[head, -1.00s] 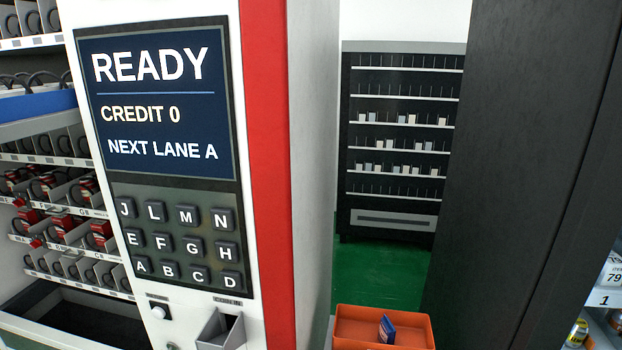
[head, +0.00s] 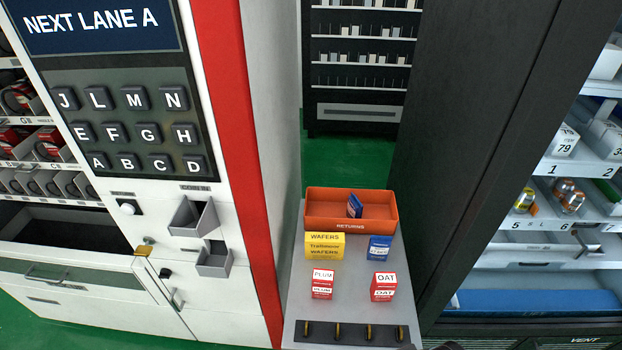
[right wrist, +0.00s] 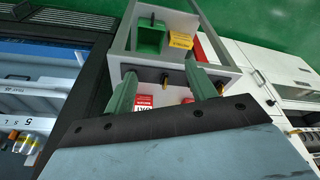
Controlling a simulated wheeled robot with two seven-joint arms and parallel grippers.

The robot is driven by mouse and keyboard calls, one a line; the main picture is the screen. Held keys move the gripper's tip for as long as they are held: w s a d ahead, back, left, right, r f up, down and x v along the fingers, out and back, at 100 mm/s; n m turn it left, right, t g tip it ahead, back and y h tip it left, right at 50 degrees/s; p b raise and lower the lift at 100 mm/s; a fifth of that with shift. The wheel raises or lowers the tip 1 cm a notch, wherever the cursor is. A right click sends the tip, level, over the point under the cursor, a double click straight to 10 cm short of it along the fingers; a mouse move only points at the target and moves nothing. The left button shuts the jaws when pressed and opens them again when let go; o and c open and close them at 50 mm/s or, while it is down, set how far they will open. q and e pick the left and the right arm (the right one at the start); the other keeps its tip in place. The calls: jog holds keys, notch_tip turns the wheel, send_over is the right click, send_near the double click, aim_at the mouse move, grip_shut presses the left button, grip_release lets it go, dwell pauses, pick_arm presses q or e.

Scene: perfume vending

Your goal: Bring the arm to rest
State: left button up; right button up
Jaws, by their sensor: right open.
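My right gripper (right wrist: 160,69) shows in the right wrist view with its two greenish fingers spread apart and nothing held between them. A red and white box (right wrist: 146,103) shows beyond and between the fingers, apart from them as far as I can tell. A small dark part at the bottom edge of the head view may be mine, but it is too cropped to tell. My left gripper is not in view.
A grey stand (head: 350,300) holds an orange returns bin (head: 320,221), a yellow wafers box (head: 324,246), a blue box (head: 379,249), a red plum box (head: 322,284) and a red oat box (head: 384,286). Vending machines flank it. Green floor (head: 345,163) lies behind.

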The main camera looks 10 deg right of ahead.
notch_tip(320, 180, down, 16)
jog(key=s+b, duration=0.2)
jog(key=b, duration=0.2)
jog(key=s+d+f+b, duration=0.1)
jog(key=s+f+b, duration=0.2)
jog(key=s+f, duration=0.3)
jog(key=s+d+f+g+b, duration=0.1)
jog(key=s+f+b, duration=0.2)
jog(key=f, duration=0.9)
jog(key=s+d+f+g+b, duration=0.1)
jog(key=s+f+b, duration=0.1)
jog(key=s+f, duration=0.6)
jog(key=shift+s+f+b, duration=0.3)
jog(key=shift+f+b, duration=0.1)
jog(key=shift+f, duration=0.1)
jog(key=shift+d, duration=0.1)
jog(key=shift+c, duration=0.5)
